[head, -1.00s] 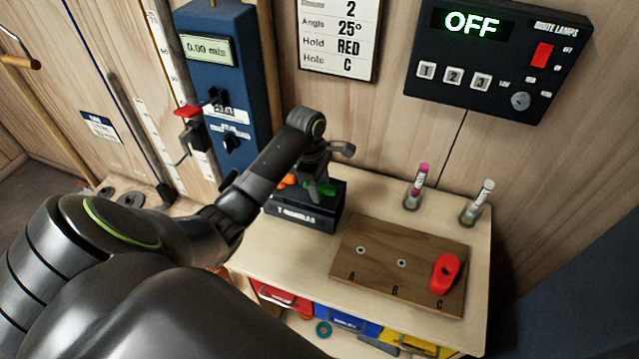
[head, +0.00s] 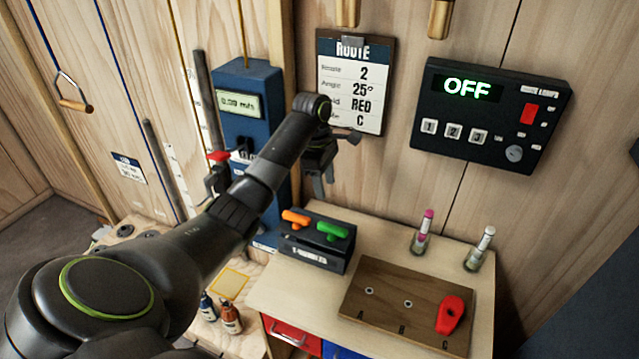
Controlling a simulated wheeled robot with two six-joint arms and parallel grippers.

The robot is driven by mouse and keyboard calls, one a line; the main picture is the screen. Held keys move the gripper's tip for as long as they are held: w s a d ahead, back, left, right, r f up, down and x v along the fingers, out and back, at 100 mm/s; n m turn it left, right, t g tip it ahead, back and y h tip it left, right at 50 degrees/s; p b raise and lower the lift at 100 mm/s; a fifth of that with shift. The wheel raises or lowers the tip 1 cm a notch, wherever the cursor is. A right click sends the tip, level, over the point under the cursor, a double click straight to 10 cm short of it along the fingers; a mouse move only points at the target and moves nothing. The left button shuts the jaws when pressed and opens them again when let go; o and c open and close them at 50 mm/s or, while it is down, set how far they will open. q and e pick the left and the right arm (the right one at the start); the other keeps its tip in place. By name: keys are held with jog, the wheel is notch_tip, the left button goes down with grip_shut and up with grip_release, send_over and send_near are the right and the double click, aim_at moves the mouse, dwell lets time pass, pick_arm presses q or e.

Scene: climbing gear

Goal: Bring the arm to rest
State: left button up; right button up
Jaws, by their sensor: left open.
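My left arm reaches in from the lower left. My left gripper (head: 318,182) is open and empty, pointing down in the air above the black holder (head: 315,253). The holder carries an orange T-handle (head: 296,217) and a green T-handle (head: 332,231). The gripper appears apart from both handles. My right gripper is not in view. The arm hides part of the blue instrument box (head: 250,90) on the wall.
On the table, a wooden board (head: 385,318) has a red hold (head: 450,314) at C. Two tubes, pink-capped (head: 423,230) and white-capped (head: 480,248), stand behind it. A route card (head: 352,115) and a lamp panel (head: 480,115) reading OFF hang on the wall. Two bottles (head: 230,318) stand at lower left.

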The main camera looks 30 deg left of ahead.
pick_arm(q)
jog(key=s+d+f+m+t+y, duration=0.15)
jog(key=s+d+f+m, duration=0.25)
jog(key=s+f+m, duration=1)
jog(key=s+d+r+m+t+y, duration=0.1)
jog(key=s+m, duration=0.2)
jog(key=s, duration=0.9)
jog(key=s+d+m+t+y, duration=0.1)
jog(key=s+d+m, duration=0.15)
jog(key=s, duration=0.95)
notch_tip(320, 180, down, 31)
jog(key=a+g+b, duration=0.2)
jog(key=a+b, duration=0.1)
jog(key=b, duration=0.5)
jog(key=s+f+b, duration=0.2)
jog(key=s+f, duration=0.3)
jog(key=f, duration=0.3)
jog(key=s+d+f+b, duration=0.1)
jog(key=s+f+b, duration=0.1)
jog(key=s+f, duration=0.3)
jog(key=s+f+b, duration=0.2)
jog(key=s+f, duration=0.3)
jog(key=f, duration=0.6)
jog(key=shift+d+f+g+h+b, duration=0.2)
jog(key=shift+d+g+h+b, duration=0.1)
jog(key=shift+d+g+h, duration=0.1)
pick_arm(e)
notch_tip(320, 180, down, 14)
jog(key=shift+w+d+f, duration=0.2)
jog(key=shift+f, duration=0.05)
